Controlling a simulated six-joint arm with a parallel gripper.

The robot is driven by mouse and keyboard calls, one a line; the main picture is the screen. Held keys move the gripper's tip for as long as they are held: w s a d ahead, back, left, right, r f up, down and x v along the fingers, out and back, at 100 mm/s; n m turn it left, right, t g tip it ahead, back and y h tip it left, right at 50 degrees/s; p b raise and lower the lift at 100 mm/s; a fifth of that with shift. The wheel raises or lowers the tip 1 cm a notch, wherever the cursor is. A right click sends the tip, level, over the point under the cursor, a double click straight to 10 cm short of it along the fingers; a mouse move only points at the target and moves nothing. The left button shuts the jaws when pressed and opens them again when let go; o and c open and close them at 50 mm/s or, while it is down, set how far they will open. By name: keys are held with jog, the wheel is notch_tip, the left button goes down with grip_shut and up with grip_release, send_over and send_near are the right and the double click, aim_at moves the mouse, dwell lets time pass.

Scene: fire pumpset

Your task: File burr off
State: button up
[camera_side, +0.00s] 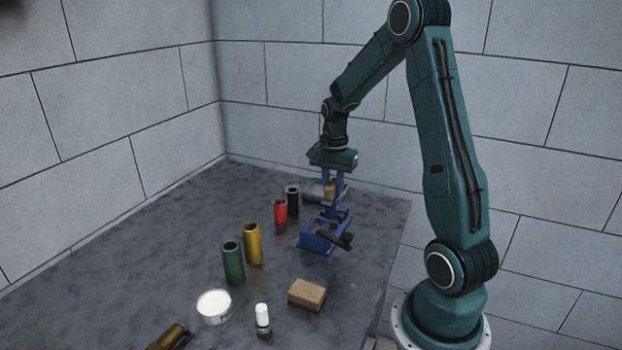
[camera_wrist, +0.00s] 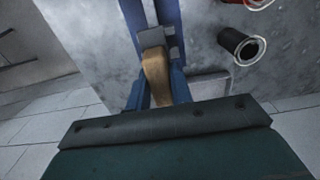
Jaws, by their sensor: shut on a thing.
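My gripper (camera_side: 331,196) points down above the blue vise (camera_side: 316,243) near the back right of the bench. Its blue fingers are shut on a tan wooden handle (camera_side: 330,189), which looks like that of a file. In the wrist view the handle (camera_wrist: 156,74) sits between the fingers, with a grey piece at its far end. The vise shows dark parts at its right side. I cannot make out a burr or a clamped workpiece, and I cannot tell whether the tool touches the vise.
Left of the vise stand a red cylinder (camera_side: 280,212), a black one (camera_side: 292,198), a yellow one (camera_side: 253,244) and a green one (camera_side: 233,263). In front are a white tub (camera_side: 214,306), a white-capped bottle (camera_side: 263,320) and a tan block (camera_side: 307,294). The bench's left is clear.

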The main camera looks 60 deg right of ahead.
jog(key=shift+d, duration=1.05)
jog(key=shift+d, duration=0.1)
jog(key=shift+r, duration=0.1)
jog(key=shift+r, duration=2.95)
